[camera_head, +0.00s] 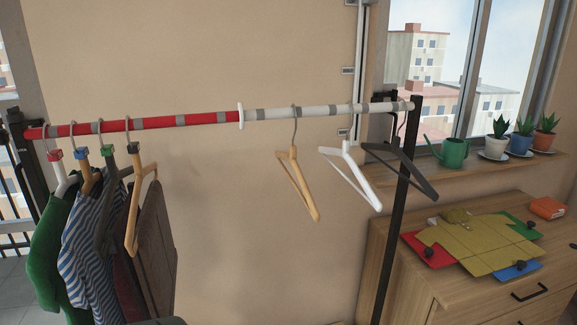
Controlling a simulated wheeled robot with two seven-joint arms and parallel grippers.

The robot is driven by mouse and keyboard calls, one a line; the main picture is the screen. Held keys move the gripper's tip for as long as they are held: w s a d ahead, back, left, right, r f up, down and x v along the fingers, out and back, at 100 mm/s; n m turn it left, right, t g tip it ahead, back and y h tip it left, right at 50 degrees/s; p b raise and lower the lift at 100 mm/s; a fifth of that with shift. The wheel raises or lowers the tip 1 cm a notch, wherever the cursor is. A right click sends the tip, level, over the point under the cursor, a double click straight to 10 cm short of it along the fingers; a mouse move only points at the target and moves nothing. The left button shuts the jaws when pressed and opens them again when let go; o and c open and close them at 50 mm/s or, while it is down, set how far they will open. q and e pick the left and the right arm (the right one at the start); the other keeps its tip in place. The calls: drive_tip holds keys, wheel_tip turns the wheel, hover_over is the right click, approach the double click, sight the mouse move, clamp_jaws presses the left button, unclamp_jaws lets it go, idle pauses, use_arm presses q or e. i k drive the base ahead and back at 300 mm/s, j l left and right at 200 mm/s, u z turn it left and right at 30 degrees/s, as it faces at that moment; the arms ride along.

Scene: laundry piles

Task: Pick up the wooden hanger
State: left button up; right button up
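An empty light wooden hanger (305,188) hangs by its metal hook from the white half of the clothes rail (330,109), tilted with its right side low. An empty white hanger (352,176) and an empty black hanger (405,165) hang to the right of the empty wooden one. Neither of my grippers shows in the head view.
A green garment (48,245) and a striped shirt (85,240) crowd the rail's left end. A black post (393,215) holds its right end. Plants and a green watering can (454,153) line the windowsill.

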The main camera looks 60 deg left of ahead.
sight(291, 157)
drive_tip(key=i+u, duration=0.15)
drive_tip(key=u, duration=0.2)
drive_tip(key=i+u, duration=0.2)
drive_tip(key=u, duration=0.15)
drive_tip(key=i+l+u, duration=0.15)
drive_tip(key=u, duration=0.2)
drive_tip(key=i+u, duration=0.2)
drive_tip(key=u, duration=0.2)
drive_tip(key=i+l+u, duration=0.1)
drive_tip(key=u, duration=0.35)
drive_tip(key=i+l+u, duration=0.15)
drive_tip(key=u, duration=0.25)
drive_tip(key=i+l, duration=0.05)
